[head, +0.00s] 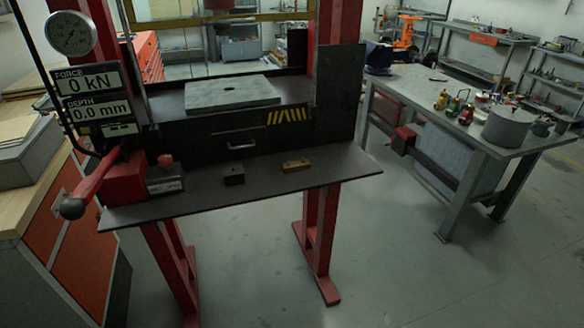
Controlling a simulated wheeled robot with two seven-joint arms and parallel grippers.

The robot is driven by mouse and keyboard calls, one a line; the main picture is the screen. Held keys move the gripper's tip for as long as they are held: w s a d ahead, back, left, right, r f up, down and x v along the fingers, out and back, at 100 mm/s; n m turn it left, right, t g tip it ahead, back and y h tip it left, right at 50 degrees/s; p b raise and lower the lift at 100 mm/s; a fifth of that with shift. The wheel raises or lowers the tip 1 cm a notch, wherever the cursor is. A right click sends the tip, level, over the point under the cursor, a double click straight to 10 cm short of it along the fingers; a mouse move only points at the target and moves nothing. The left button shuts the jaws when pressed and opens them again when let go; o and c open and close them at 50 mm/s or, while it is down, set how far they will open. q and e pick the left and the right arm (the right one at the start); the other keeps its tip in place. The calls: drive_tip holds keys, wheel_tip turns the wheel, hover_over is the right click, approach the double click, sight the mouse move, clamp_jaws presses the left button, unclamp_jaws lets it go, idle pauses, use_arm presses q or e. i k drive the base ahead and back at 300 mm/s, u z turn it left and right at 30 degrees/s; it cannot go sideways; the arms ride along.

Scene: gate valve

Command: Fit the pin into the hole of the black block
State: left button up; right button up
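A small black block (234,175) sits on the dark front shelf (330,177) of a red-framed press, near the shelf's middle. Its hole is too small to make out. A small yellow-brown piece (296,165) lies on the same shelf, to the right of the black block and apart from it. I cannot tell whether this piece is the pin or holds it; no pin can be made out clearly. Neither of my grippers is in view.
A red lever (95,187) and a red box (125,178) stand at the shelf's left end. A grey plate (232,93) lies on the press bed behind. A workbench (440,115) with a pot stands right. Floor between is clear.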

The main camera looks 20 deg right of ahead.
sight(232, 175)
drive_tip(key=u, duration=0.8)
drive_tip(key=k, duration=0.15)
drive_tip(key=z, duration=1.9)
drive_tip(key=i, duration=0.85)
drive_tip(key=u, duration=0.5)
drive_tip(key=i, duration=0.8)
drive_tip(key=u, duration=0.65)
